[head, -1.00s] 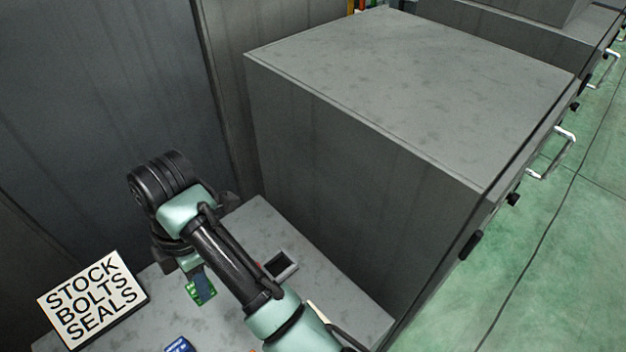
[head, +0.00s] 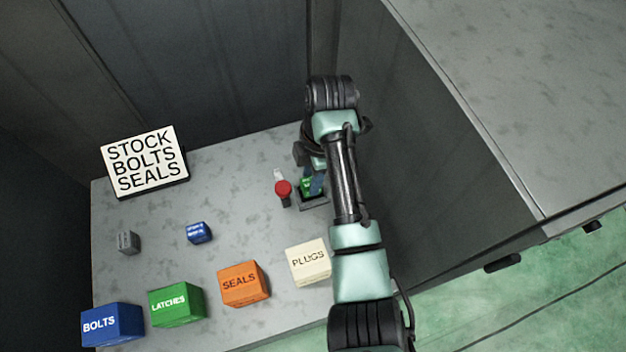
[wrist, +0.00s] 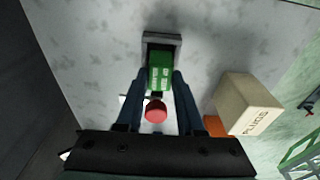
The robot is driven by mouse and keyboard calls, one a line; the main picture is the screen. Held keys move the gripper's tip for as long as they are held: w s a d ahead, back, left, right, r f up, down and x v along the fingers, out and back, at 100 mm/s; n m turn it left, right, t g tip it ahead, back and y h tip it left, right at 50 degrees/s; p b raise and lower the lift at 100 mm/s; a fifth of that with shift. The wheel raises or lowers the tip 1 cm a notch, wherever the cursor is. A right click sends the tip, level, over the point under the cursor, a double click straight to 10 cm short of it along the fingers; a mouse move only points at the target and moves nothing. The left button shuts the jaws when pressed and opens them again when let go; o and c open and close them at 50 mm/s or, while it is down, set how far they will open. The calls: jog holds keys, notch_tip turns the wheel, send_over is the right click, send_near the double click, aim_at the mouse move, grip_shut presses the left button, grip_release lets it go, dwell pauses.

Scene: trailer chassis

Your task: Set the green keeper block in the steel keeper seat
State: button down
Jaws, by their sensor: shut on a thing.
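My gripper (wrist: 158,92) is shut on the green keeper block (wrist: 160,75), which sits between the two blue fingers in the wrist view. The grey steel keeper seat (wrist: 149,37), a square frame with a dark opening, lies at the far end of the block there. The block overlaps the opening; I cannot tell whether it is inside or above it. In the head view my gripper (head: 313,184) hangs over the seat (head: 312,206), with a bit of the green block (head: 305,185) showing. My arm and fingers hide much of both.
A red knob (head: 283,187) stands just left of the seat. Blue (head: 112,326), green (head: 177,305), orange (head: 243,284) and cream (head: 308,262) labelled boxes line the front. A small blue block (head: 199,232), a grey block (head: 128,242) and a sign (head: 145,160) stand left. A tall cabinet wall (head: 420,150) rises right.

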jog(key=shift+f, duration=1.25)
jog(key=c, duration=0.5)
grip_release()
jog(key=shift+f, duration=0.15)
jog(key=r, duration=0.4)
jog(key=d+r+p, duration=0.1)
jog(key=r, duration=0.3)
jog(key=r+p, duration=0.1)
jog(key=r, duration=0.3)
jog(key=shift+w+d+r, duration=0.2)
jog(key=shift+w, duration=0.05)
